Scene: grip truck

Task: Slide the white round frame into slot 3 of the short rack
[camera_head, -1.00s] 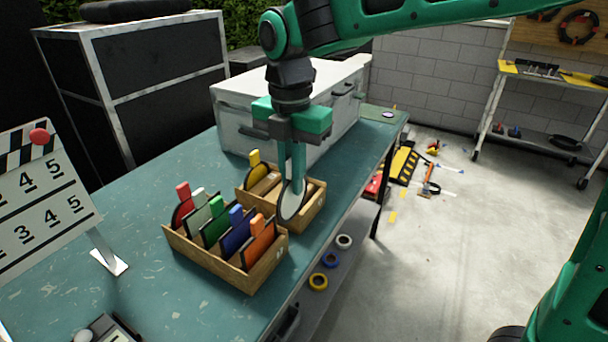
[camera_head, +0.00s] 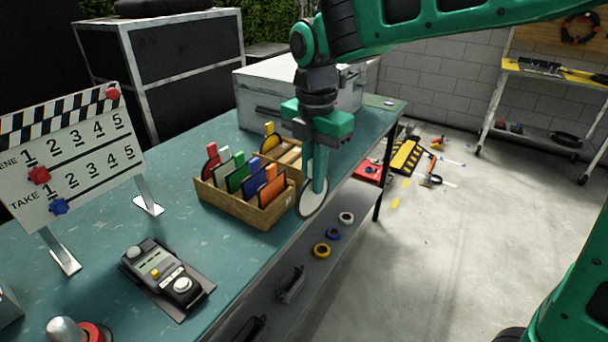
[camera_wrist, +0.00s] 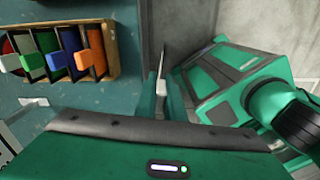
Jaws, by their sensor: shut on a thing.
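My gripper (camera_head: 318,188) points down and is shut on the white round frame (camera_head: 311,203), near the table's right edge. The frame hangs upright, to the right of the nearer rack and apart from it. In the wrist view the frame (camera_wrist: 161,72) shows edge-on between the fingers. The short rack (camera_head: 291,157) is the farther wooden rack, with a yellow-tabbed frame (camera_head: 270,134) at its left end. It is partly hidden behind the nearer rack and my gripper, so its slots cannot be told apart.
The nearer, longer rack (camera_head: 235,206) holds several frames with red, pale, green, blue and orange tabs. A clapperboard (camera_head: 70,160) and a control box (camera_head: 165,277) stand on the table at left. A large grey case (camera_head: 262,98) is behind the racks. Tape rolls (camera_head: 321,250) lie on the lower shelf.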

